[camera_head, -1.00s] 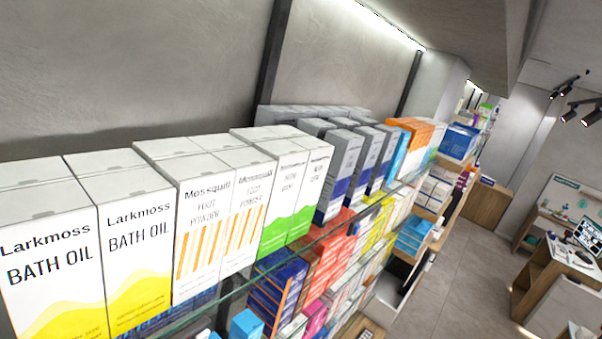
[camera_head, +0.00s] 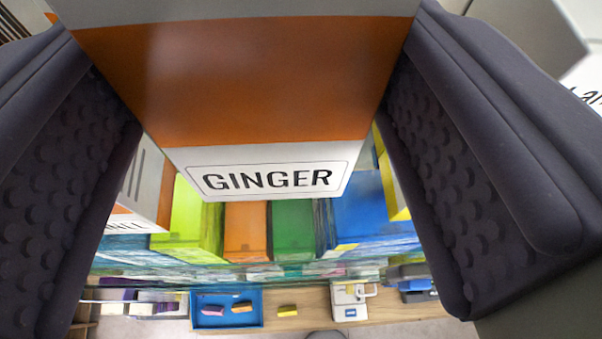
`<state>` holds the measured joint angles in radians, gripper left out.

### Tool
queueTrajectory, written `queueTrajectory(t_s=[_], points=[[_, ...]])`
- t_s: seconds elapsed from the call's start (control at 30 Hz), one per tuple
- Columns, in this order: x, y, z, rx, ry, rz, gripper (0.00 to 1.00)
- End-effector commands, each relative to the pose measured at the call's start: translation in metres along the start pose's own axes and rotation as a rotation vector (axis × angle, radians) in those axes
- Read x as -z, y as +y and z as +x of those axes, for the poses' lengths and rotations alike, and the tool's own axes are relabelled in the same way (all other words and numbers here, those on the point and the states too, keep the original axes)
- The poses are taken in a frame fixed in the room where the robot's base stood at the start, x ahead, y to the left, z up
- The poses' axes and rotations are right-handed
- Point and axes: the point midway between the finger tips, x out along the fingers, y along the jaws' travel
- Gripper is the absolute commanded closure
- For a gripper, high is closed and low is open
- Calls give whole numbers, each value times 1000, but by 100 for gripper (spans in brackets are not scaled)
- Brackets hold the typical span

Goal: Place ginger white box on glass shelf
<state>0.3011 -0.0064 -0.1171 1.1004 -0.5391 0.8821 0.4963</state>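The ginger box (camera_head: 250,85) is white with a wide orange band and a black "GINGER" label. It fills the upper middle of the view, tilted with its label end down and farther away. The dark studded fingers of my gripper (camera_head: 258,190) stand on either side of it. The box spans the gap between the fingers at their upper part, and my gripper looks shut on it. The lower pads are bare. A glass shelf edge (camera_head: 250,265) seems to run below the row of boxes behind. The box hides much of that row.
Behind and below stand a lime box (camera_head: 190,220), an orange one (camera_head: 247,232), a green one (camera_head: 293,230) and a blue one (camera_head: 372,218). A white-orange box (camera_head: 145,190) is close on the left. A blue tray (camera_head: 226,322) lies on a wooden surface lower down.

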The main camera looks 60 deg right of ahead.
Motion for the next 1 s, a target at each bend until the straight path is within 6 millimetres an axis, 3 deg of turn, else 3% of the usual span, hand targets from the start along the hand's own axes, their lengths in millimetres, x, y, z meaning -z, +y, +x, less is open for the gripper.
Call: queueTrajectory(t_s=[0.4,0.77,0.8,0.9,1.0], points=[[-59,0,18,1,1,0,72],[-64,0,20,2,2,1,72],[-64,0,19,2,1,1,25],[-64,0,19,2,1,1,9],[-64,0,19,2,1,1,9]])
